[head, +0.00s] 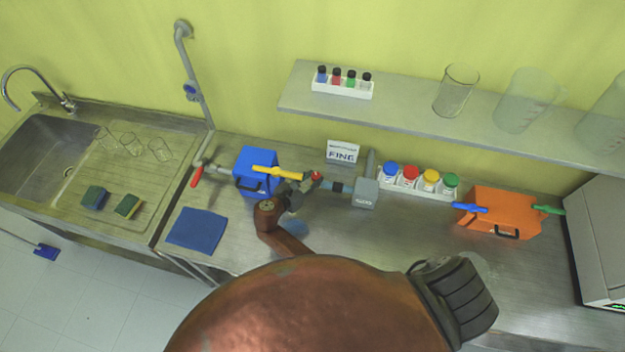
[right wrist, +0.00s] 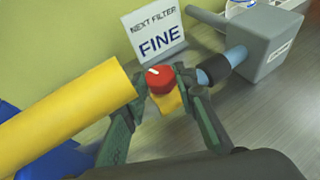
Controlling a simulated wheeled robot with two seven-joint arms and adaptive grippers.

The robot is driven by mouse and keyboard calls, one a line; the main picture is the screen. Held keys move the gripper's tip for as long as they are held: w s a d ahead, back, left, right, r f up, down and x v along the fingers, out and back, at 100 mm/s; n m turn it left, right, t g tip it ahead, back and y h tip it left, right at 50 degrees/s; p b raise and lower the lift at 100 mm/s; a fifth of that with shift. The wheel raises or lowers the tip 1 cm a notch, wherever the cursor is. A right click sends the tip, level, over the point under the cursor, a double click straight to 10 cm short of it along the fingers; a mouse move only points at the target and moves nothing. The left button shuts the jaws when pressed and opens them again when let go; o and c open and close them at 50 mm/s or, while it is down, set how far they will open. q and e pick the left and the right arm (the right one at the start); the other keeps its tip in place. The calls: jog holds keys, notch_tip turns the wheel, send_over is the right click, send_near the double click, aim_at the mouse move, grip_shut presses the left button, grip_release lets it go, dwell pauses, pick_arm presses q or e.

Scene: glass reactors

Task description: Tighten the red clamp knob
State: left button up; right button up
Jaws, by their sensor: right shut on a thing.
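The red clamp knob (right wrist: 160,80) sits between the two fingertips of my right gripper (right wrist: 163,84) in the right wrist view. A short white mark on its top points to the upper left. The gripper is shut on the knob, with one finger at each side. In the head view the knob (head: 316,175) is a small red spot beside my right gripper (head: 300,185). A yellow cylinder (right wrist: 70,115) lies left of the knob, and a yellow part shows under it. A grey box (right wrist: 265,48) with a blue-grey pipe stands to its right. My left gripper is not in view.
A sign reading "NEXT FILTER FINE" (head: 342,152) stands behind the knob. A blue case (head: 247,187) is at the left, behind the yellow cylinder. Jars with coloured lids (head: 410,178) and an orange case (head: 500,212) stand to the right. A shelf (head: 410,112) runs above.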

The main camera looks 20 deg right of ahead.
dwell(0.4)
jog(key=o, duration=1.2)
jog(key=shift+f, duration=0.1)
jog(key=shift+c, duration=0.2)
jog(key=shift+d, duration=0.1)
